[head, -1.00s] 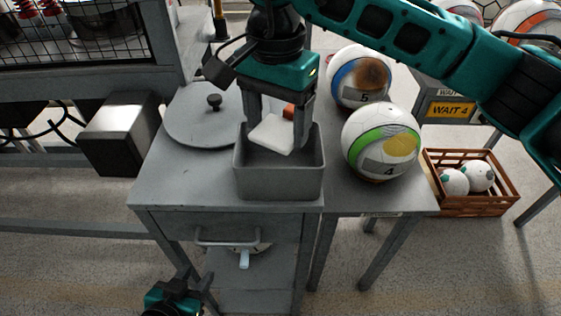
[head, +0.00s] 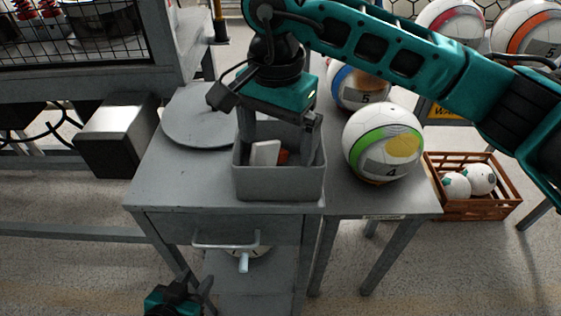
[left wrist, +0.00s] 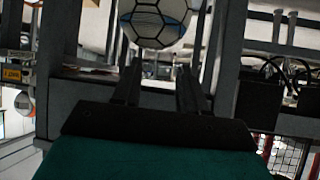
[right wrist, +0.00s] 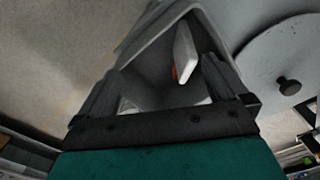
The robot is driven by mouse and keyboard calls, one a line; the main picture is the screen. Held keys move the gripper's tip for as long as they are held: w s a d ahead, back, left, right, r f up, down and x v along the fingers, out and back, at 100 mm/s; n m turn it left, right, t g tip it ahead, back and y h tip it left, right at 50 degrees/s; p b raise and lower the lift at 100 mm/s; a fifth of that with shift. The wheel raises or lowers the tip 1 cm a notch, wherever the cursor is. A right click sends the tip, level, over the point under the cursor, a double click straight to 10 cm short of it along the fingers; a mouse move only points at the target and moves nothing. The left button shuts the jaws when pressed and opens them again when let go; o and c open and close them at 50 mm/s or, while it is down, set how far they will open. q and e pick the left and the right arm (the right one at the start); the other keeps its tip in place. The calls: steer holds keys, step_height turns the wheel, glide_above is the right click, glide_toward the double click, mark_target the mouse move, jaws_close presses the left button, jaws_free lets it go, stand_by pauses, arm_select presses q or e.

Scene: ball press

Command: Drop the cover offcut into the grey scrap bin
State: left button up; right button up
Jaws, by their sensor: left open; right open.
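The white cover offcut (head: 265,152) stands tilted inside the grey scrap bin (head: 278,186), beside an orange-red piece (head: 283,157). The right wrist view also shows the offcut (right wrist: 185,52) inside the bin, apart from my fingers. My right gripper (head: 279,140) is open above the bin, its fingers reaching down near the rim on either side of the offcut. My left gripper (head: 192,284) is low in front of the cart, at the bottom of the head view. In the left wrist view its fingers (left wrist: 158,88) are apart with nothing held.
The bin stands on a grey cart top (head: 172,178). A round grey lid (head: 195,122) lies behind it to the left. A ball marked 4 (head: 383,142) and a ball marked 5 (head: 358,88) sit to the right. A wooden crate (head: 475,207) with balls is farther right.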

steer(key=shift+r, duration=0.1)
step_height(320, 180, up, 13)
stand_by(0.5)
steer(key=shift+s+f, duration=0.1)
steer(key=shift+f, duration=0.1)
